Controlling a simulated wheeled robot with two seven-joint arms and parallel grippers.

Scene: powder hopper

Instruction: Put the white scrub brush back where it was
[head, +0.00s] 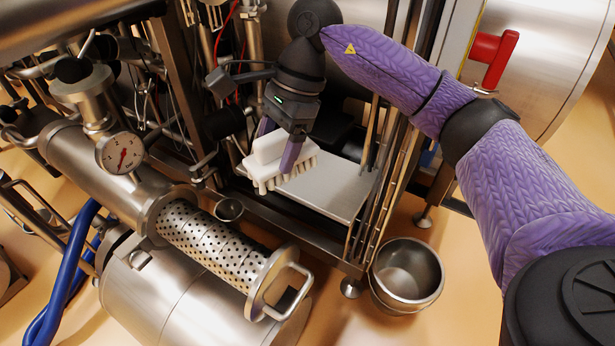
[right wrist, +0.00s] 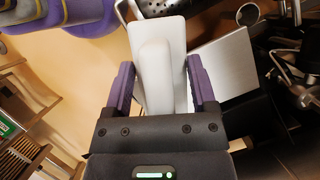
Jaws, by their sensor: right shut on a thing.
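The white scrub brush (head: 277,163) is in my right gripper (head: 281,150), bristles facing down. It appears over the left end of a pale flat shelf (head: 335,190) inside the metal frame; I cannot tell whether it touches the shelf. In the right wrist view, the brush (right wrist: 160,75) sits between the two purple fingers of the right gripper (right wrist: 163,85), which are shut on its raised handle. The shelf (right wrist: 228,65) shows behind and to the right there. My left gripper is not in view.
A perforated metal cylinder (head: 215,243) with an end handle lies to the left front. A steel bucket (head: 407,270) stands on the floor at the right. Upright rods (head: 366,200) border the shelf's right side. A pressure gauge (head: 120,153) and pipes crowd the left.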

